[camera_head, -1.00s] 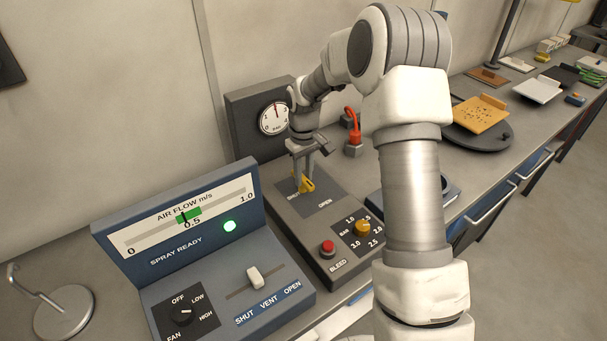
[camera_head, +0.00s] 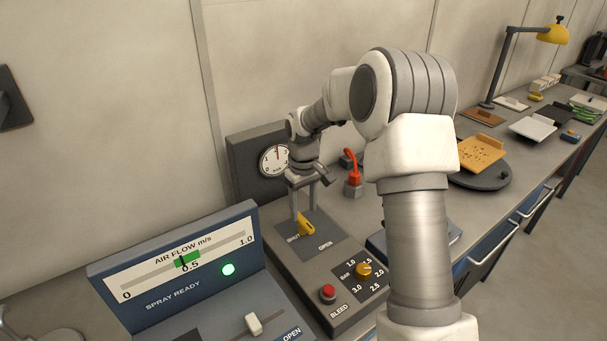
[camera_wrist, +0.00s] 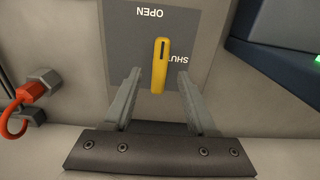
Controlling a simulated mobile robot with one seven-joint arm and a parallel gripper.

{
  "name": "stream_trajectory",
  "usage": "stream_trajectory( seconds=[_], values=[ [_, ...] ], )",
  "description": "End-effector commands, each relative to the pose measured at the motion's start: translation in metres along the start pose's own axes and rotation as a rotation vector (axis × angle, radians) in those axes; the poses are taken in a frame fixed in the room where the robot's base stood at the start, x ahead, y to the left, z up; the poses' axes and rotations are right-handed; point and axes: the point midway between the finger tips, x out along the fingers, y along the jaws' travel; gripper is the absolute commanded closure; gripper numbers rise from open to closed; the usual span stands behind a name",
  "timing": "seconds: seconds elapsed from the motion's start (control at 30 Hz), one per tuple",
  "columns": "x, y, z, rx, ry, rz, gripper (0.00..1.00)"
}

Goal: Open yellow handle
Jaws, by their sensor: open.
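The yellow handle (camera_head: 306,226) sits on the dark plate of the grey control box, beside the SHUT and OPEN labels. In the wrist view the handle (camera_wrist: 159,65) is a narrow yellow bar with a dark slot; its far end points toward the OPEN label, and SHUT is printed to its right. My gripper (camera_head: 304,212) is above the handle with its fingers down. In the wrist view the open fingers (camera_wrist: 158,73) lie on either side of the handle, with a visible gap on both sides. I cannot tell how far above the plate the fingertips are.
The box also carries a yellow bar knob (camera_head: 365,269), a red bleed button (camera_head: 327,292) and a round gauge (camera_head: 274,160). A red-handled fitting (camera_head: 354,168) stands close behind. The blue air flow panel (camera_head: 180,270) is at left, with a lit green lamp (camera_head: 229,269).

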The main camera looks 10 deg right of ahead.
Motion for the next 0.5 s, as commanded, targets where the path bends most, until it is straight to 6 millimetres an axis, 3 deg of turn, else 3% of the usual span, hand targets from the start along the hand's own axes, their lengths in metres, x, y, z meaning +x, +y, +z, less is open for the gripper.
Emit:
stream_trajectory(
  seconds=[0.3, 0.5],
  values=[
    [-0.082, 0.0, -0.001, 0.001, 0.007, 0.002, 0.43],
    [-0.12, 0.0, -0.001, 0.001, 0.005, 0.002, 0.43]
  ],
)
